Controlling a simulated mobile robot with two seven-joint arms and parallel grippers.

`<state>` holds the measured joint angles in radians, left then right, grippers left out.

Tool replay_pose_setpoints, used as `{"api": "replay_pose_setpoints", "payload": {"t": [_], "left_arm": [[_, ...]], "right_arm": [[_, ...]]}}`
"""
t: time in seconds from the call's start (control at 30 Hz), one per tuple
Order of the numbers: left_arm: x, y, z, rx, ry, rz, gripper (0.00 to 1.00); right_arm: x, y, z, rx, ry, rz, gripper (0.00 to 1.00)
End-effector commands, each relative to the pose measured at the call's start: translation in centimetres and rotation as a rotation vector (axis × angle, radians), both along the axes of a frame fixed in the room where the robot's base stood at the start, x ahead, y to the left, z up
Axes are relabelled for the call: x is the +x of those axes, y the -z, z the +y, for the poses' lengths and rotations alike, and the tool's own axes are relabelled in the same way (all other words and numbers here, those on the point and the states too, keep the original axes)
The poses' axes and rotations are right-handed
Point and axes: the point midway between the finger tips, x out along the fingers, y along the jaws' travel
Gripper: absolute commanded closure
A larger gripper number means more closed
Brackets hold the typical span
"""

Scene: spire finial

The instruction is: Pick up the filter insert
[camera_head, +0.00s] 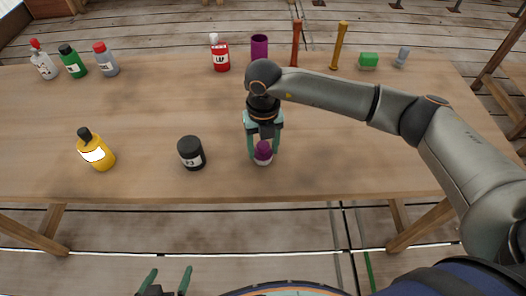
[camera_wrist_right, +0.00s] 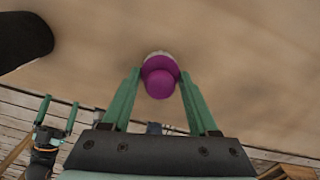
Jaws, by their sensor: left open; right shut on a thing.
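A small purple piece with a round top and a pale base, which I take to be the filter insert (camera_head: 263,153), is near the front edge of the table. My right gripper (camera_head: 264,152) points down and is shut on it. In the right wrist view the purple piece (camera_wrist_right: 160,76) sits between the green fingertips (camera_wrist_right: 160,80). I cannot tell whether its base touches the table. My left gripper (camera_head: 166,280) is open and empty, in front of the table and below its front edge. It also shows in the right wrist view (camera_wrist_right: 57,112).
The wooden table (camera_head: 330,160) holds a black jar (camera_head: 191,153) left of my right gripper and a yellow bottle (camera_head: 96,150) farther left. The front right is clear.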

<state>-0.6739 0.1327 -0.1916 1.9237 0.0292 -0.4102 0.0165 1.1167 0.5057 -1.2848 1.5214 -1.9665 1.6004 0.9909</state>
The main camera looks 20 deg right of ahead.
Motion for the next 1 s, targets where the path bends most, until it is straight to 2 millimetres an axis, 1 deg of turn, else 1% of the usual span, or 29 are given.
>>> {"api": "replay_pose_setpoints", "payload": {"t": [0.03, 0.2, 0.23, 0.27, 0.3, 0.47, 0.57, 0.67, 0.77, 0.87, 1.0], "left_arm": [[0.0, 0.0, 0.0, 0.000, 0.000, 0.000, 0.00], [0.0, 0.0, -0.1, -0.001, 0.001, -0.001, 0.00], [0.0, 0.0, -0.1, -0.001, 0.001, -0.001, 0.00], [0.0, -0.1, -0.1, -0.001, 0.001, -0.001, 0.00], [0.0, -0.1, -0.1, -0.001, 0.001, -0.001, 0.00], [0.0, -0.1, -0.1, -0.001, 0.002, -0.001, 0.00], [0.0, -0.1, -0.1, -0.001, 0.002, -0.002, 0.00], [0.0, -0.1, -0.1, -0.001, 0.002, -0.002, 0.00], [0.0, -0.1, -0.1, -0.001, 0.002, -0.002, 0.00], [0.1, -0.1, -0.1, -0.001, 0.002, -0.002, 0.00], [0.1, 0.0, -0.1, -0.001, 0.002, -0.002, 0.00]], "right_arm": [[0.0, 0.0, 0.0, 0.000, 0.000, 0.000, 0.72], [0.0, 0.0, 0.0, 0.000, 0.000, 0.000, 0.92], [0.0, 0.0, 0.0, 0.000, 0.000, 0.000, 0.93], [0.0, 0.0, 0.0, 0.000, 0.000, 0.000, 0.98], [0.0, 0.0, 0.0, 0.000, 0.000, 0.000, 1.00], [0.0, -0.1, 0.0, 0.000, 0.000, -0.001, 1.00], [0.1, -0.6, 0.0, 0.000, 0.000, -0.001, 1.00], [0.1, -1.5, 0.0, 0.000, 0.000, -0.004, 1.00], [0.1, -3.0, 0.0, 0.001, 0.000, -0.004, 1.00], [-1.1, -4.8, 0.7, 0.001, -0.006, -0.004, 1.00], [-3.6, -8.2, 2.0, 0.001, -0.007, -0.006, 1.00]]}}
